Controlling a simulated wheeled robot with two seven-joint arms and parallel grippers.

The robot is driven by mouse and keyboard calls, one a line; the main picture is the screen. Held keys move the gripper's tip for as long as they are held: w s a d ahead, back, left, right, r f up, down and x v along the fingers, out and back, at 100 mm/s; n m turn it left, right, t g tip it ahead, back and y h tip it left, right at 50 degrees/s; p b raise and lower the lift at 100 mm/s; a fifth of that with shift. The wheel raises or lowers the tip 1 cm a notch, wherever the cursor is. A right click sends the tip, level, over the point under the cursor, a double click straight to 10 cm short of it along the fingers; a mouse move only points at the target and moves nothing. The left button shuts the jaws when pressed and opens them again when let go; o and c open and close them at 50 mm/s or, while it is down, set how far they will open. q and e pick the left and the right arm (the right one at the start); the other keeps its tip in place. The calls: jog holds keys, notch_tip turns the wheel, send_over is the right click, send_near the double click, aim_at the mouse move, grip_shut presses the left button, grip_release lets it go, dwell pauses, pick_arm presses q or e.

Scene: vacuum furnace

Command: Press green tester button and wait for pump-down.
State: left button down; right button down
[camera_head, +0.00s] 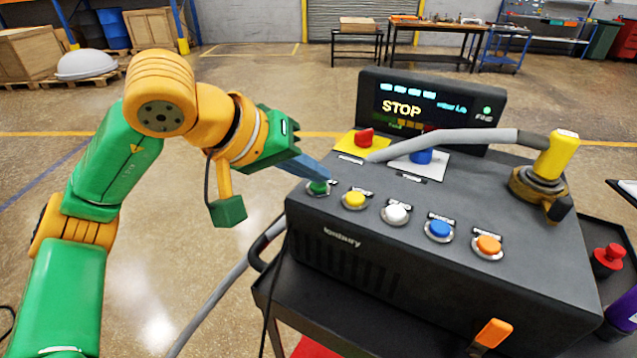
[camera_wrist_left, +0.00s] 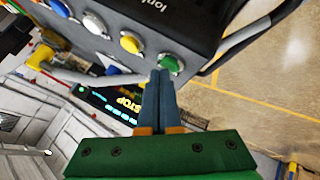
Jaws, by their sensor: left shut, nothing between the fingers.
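The dark tester box (camera_head: 440,262) stands on a black cart, with a row of coloured buttons along its front edge. The green button (camera_head: 318,188) is at the left end of the row; it also shows in the left wrist view (camera_wrist_left: 171,64). My left gripper (camera_head: 322,177) is shut and empty, its blue fingertips at the green button. In the left wrist view the fingertips (camera_wrist_left: 161,73) lie just beside the green button; whether they touch it I cannot tell. The display (camera_head: 420,108) reads STOP. My right gripper is not in view.
Yellow (camera_head: 355,200), white (camera_head: 397,213), blue (camera_head: 439,229) and orange (camera_head: 487,246) buttons continue the row. A grey hose (camera_head: 445,141) crosses the box top to a yellow-handled valve (camera_head: 553,160). A red emergency button (camera_head: 608,258) is at right.

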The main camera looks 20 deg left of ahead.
aim_at(313, 188)
pick_arm(q)
jog(key=shift+f, duration=0.2)
jog(key=shift+r, duration=0.15)
jog(key=shift+r+p, duration=0.6)
jog(key=shift+r, duration=0.1)
notch_tip(313, 188, up, 5)
jog(key=p, duration=0.4)
jog(key=shift+r+p, duration=0.15)
jog(key=shift+p, duration=0.25)
jog(key=shift+f, duration=0.2)
